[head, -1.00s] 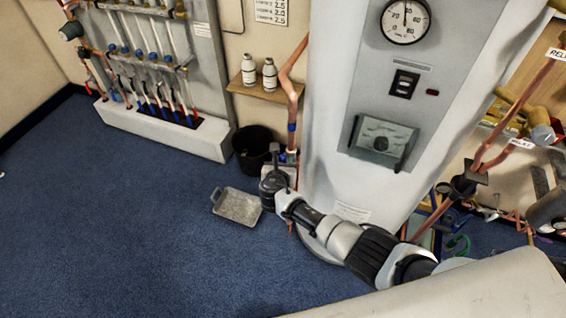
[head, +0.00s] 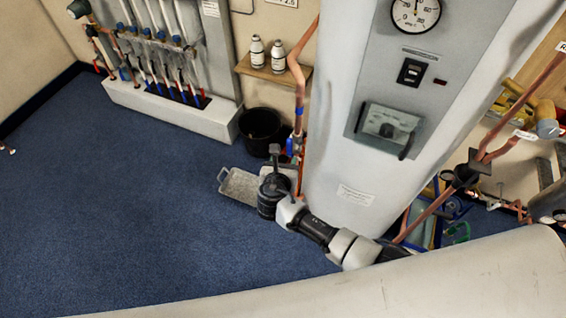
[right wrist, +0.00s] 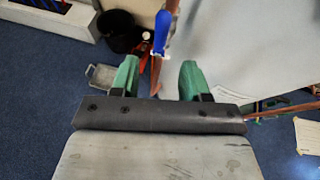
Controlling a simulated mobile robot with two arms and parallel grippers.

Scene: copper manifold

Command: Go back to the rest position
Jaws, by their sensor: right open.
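My right gripper (head: 275,152) is beside the lower copper pipe at the left of the grey cylinder, seen small in the head view. A blue valve lever (right wrist: 162,33) on the copper pipe (right wrist: 168,12) shows beyond the fingertips; in the head view the lever (head: 290,146) is close by the gripper. I cannot tell whether they touch. My left gripper is in neither view.
The grey cylinder (head: 345,120) stands close by my right arm. A grey metal tray (head: 237,188) and a black bucket (head: 260,127) are on the floor near the gripper. Bottles stand on a small wall shelf (head: 270,73). Open blue carpet (head: 120,200) lies to the left.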

